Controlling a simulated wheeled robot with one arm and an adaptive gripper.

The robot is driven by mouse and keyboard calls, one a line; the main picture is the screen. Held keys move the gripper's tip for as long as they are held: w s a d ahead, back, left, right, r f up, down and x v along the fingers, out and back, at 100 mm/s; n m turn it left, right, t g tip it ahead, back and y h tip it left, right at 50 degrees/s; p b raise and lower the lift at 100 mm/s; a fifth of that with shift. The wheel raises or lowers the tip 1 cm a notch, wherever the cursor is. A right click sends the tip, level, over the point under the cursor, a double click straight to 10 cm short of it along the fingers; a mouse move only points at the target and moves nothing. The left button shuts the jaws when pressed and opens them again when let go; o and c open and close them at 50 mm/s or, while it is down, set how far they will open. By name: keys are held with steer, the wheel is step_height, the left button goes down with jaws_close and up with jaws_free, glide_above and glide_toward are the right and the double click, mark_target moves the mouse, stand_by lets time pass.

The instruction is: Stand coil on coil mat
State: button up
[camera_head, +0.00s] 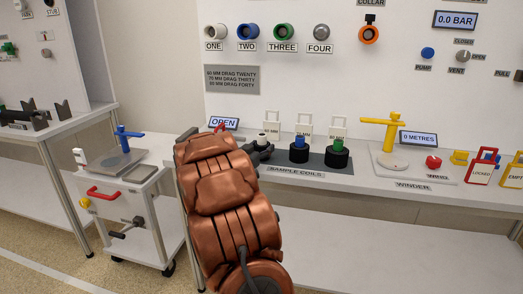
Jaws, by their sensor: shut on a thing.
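The coil mat (311,164) is a dark grey strip on the bench, labelled SAMPLE COILS at its front. A black coil with a green core (336,158) stands further right.
White tags (304,123) stand behind the coils. The winder (392,132) with its yellow arm is to the right, beside a red object (433,162). A small OPEN display (224,123) is behind my arm. A trolley (122,195) stands at left.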

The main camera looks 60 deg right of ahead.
steer(key=shift+d+f, duration=0.1)
steer(key=shift+f, duration=0.15)
steer(key=o, duration=1.5)
steer(key=shift+c, duration=0.2)
steer(key=shift+r, duration=0.25)
steer(key=s+a+p, duration=0.1)
steer(key=a, duration=1.1)
steer(key=shift+s, duration=0.2)
steer(key=shift+f, duration=0.1)
steer(key=shift+w, duration=0.1)
